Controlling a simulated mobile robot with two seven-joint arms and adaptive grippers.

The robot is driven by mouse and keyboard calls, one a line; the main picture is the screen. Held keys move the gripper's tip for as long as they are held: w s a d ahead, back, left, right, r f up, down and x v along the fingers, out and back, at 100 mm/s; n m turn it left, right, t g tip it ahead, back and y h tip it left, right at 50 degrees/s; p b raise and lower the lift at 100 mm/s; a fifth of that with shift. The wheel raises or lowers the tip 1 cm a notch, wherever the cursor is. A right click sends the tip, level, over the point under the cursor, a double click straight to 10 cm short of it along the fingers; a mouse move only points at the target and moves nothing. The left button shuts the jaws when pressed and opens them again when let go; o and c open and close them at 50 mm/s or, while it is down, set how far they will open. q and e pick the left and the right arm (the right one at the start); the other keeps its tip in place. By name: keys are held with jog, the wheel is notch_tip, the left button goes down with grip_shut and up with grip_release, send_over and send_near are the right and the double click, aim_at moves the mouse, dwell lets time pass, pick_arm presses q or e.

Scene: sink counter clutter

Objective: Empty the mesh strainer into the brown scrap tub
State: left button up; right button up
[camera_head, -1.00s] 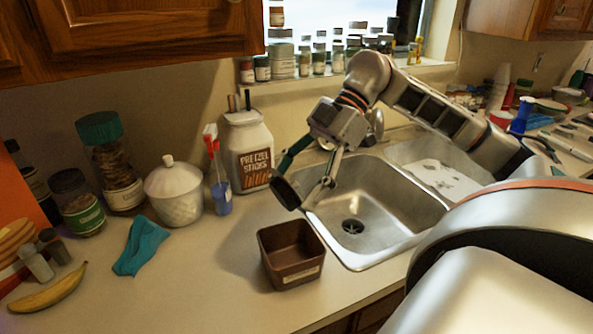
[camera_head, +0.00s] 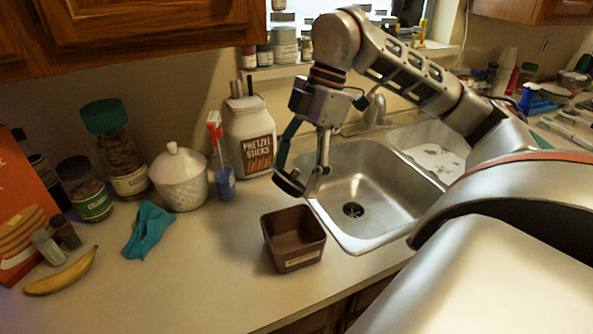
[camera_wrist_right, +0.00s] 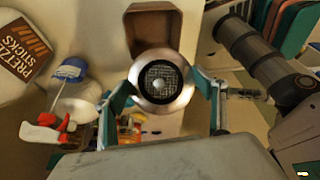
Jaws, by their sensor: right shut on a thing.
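The mesh strainer (camera_wrist_right: 160,78) has a round metal rim, a dark grid and a pale knob at its centre. My right gripper (camera_head: 308,181) is shut on it, with one finger on each side of the rim in the right wrist view. In the head view the strainer (camera_head: 289,184) shows as a dark tilted disc, above and behind the brown scrap tub (camera_head: 294,262). The tub stands on the counter left of the sink, and its inside looks empty from here. I cannot tell what the strainer holds. My left gripper is not in view.
The steel sink (camera_head: 385,200) is right of the tub. The pretzel jar (camera_head: 249,140), a blue cup with a red-handled brush (camera_head: 225,183) and a white lidded jar (camera_head: 181,178) stand behind left. A teal cloth (camera_head: 148,231) and banana (camera_head: 62,272) lie left. The counter front-left is clear.

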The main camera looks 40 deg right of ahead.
aim_at(292, 175)
jog(key=shift+w+a+r+g+h, duration=0.1)
jog(key=shift+a+g+h, duration=0.05)
jog(key=shift+h, duration=0.95)
jog(key=shift+a+r+g+h, duration=0.1)
jog(key=shift+a+g+h, duration=0.05)
jog(key=shift+h, duration=0.95)
jog(key=shift+a+r+g+h, duration=0.15)
jog(key=shift+r+g+h, duration=0.05)
jog(key=shift+r+h, duration=0.85)
jog(key=shift+a+r+g+h, duration=0.1)
jog(key=shift+r+g+h, duration=0.1)
jog(key=shift+r+h, duration=0.8)
jog(key=shift+f, duration=0.1)
